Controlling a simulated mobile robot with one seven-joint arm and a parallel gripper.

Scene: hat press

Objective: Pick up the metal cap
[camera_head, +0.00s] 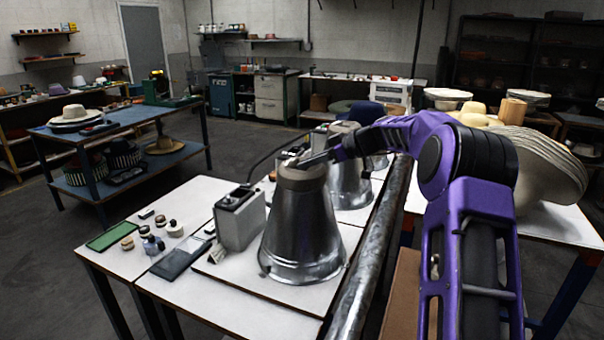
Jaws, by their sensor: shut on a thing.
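A tapered metal hat press (302,235) stands on the white table at the centre. A round brownish metal cap (301,178) sits at its top. My gripper (308,163) is at the cap's upper edge, reached by my purple arm from the right. The gripper is shut on the cap. The fingers are small and dark here, and their exact hold is hard to make out. I cannot tell whether the cap is resting on the press or slightly lifted.
A grey control box (239,220) stands left of the press. Small jars, a green tray (109,237) and a dark tablet (180,259) lie on the table's left. More presses (350,180) stand behind. A metal pipe (372,262) runs along the table's right edge. Stacked felt hats (525,165) are at right.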

